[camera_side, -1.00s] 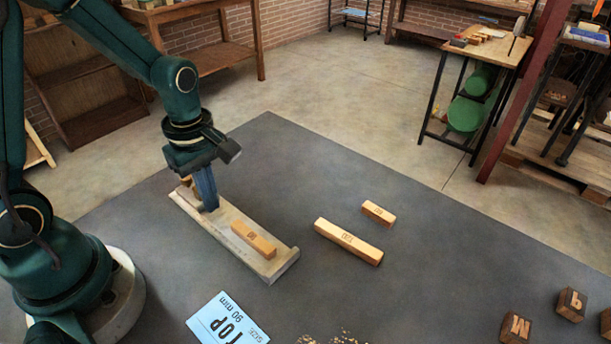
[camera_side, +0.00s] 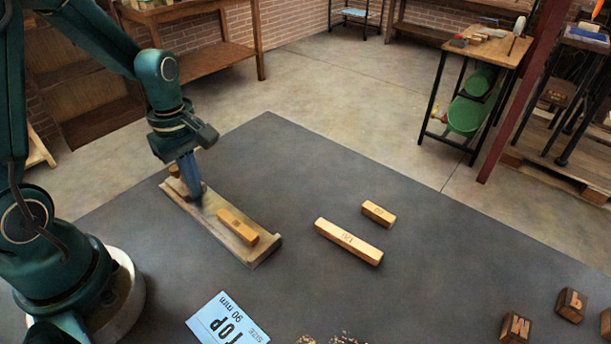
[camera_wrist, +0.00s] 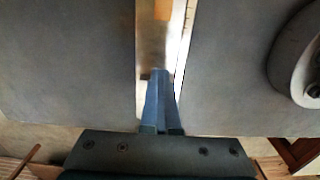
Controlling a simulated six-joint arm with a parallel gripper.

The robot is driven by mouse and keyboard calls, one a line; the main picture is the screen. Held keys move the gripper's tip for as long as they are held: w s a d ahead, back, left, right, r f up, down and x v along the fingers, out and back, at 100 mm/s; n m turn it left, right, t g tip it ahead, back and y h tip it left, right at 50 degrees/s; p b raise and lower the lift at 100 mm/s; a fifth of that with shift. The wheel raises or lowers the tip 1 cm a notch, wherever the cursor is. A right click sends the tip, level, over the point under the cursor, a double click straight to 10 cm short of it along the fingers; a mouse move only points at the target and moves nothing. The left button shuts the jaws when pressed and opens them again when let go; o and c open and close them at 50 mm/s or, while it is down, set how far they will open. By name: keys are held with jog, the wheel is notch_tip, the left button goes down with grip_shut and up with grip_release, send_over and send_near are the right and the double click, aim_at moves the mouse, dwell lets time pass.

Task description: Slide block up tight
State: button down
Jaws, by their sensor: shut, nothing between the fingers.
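A long, narrow pale tray (camera_side: 215,236) lies diagonally on the dark table. A wooden block (camera_side: 238,226) with a dark mark lies in it towards its near right end, apart from my gripper. A smaller wooden piece (camera_side: 174,171) shows at the tray's far left end, partly behind my gripper. My gripper (camera_side: 194,194) is shut and empty, its blue fingers pointing down into the tray between the two pieces. The wrist view shows the shut fingertips (camera_wrist: 160,73) over the tray (camera_wrist: 150,40); whether they touch its floor is unclear.
A long wooden bar (camera_side: 348,241) and a shorter one (camera_side: 378,213) lie right of the tray. A blue-white card (camera_side: 228,320) lies in front. Dark letter blocks (camera_side: 516,327) stand at the lower right. The table between is clear.

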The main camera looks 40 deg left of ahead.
jog(key=shift+a, duration=1.7)
jog(key=shift+a, duration=0.15)
jog(key=c, duration=0.6)
grip_release()
jog(key=shift+c, duration=0.2)
jog(key=shift+r, duration=3.5)
